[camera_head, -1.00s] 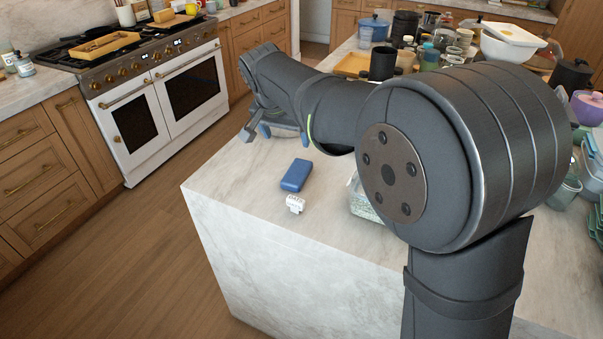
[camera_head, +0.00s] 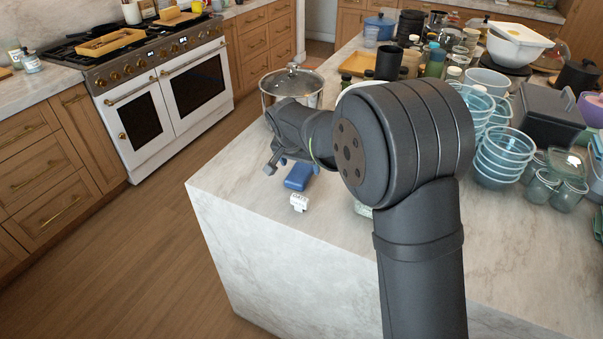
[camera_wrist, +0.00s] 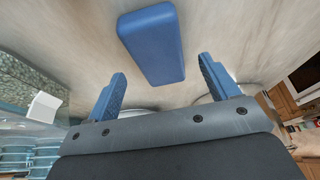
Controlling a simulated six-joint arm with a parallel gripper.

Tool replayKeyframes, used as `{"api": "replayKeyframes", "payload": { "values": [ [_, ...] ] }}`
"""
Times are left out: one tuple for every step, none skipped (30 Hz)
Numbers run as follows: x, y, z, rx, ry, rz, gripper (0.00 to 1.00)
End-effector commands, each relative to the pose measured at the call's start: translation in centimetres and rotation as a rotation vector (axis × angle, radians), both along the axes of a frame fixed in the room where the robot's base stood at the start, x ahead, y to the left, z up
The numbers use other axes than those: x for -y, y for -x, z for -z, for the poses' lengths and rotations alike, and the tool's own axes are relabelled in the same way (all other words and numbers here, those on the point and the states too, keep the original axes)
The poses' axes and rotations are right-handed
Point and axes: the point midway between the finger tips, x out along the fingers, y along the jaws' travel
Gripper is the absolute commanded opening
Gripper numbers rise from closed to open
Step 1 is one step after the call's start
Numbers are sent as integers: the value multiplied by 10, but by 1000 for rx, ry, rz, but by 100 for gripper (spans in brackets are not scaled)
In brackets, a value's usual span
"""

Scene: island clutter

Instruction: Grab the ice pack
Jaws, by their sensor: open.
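The ice pack (camera_head: 300,176) is a blue rounded block lying flat on the marble island near its left edge. In the wrist view the ice pack (camera_wrist: 152,44) lies ahead of my fingertips, roughly centred between them. My gripper (camera_head: 277,163) is just behind and above the ice pack in the head view. Its two blue fingers (camera_wrist: 160,82) are spread apart with nothing between them. My arm hides part of the island behind the gripper.
A small white object (camera_head: 299,202) lies in front of the ice pack. A steel pot (camera_head: 291,83) with a glass lid stands behind my gripper. Stacked glass bowls (camera_head: 503,156) and many containers crowd the right side. The island's front left corner (camera_head: 225,200) is clear.

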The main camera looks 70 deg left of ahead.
Motion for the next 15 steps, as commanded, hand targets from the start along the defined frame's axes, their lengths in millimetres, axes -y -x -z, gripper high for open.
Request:
{"api": "replayKeyframes", "payload": {
  "values": [
    [-1,-2,10,0,4,1,80],
    [-3,-3,14,0,3,1,80],
    [-5,-5,19,0,1,0,80],
    [-6,-5,21,1,1,-1,80],
    [-7,-6,23,0,0,-1,80],
    [-7,-6,24,0,-1,-1,80],
    [-7,-6,25,0,-1,-1,80],
    [-8,-6,24,1,-2,-1,80],
    [-8,-6,24,1,-2,-1,80],
    [-7,-6,24,1,-2,0,80],
    [-7,-6,24,1,-2,0,80],
    [-7,-6,24,1,-2,0,76],
    [-7,-6,24,1,-2,0,70],
    [-7,-6,24,1,-2,0,64],
    [-7,-6,24,1,-2,0,56]
  ]
}}
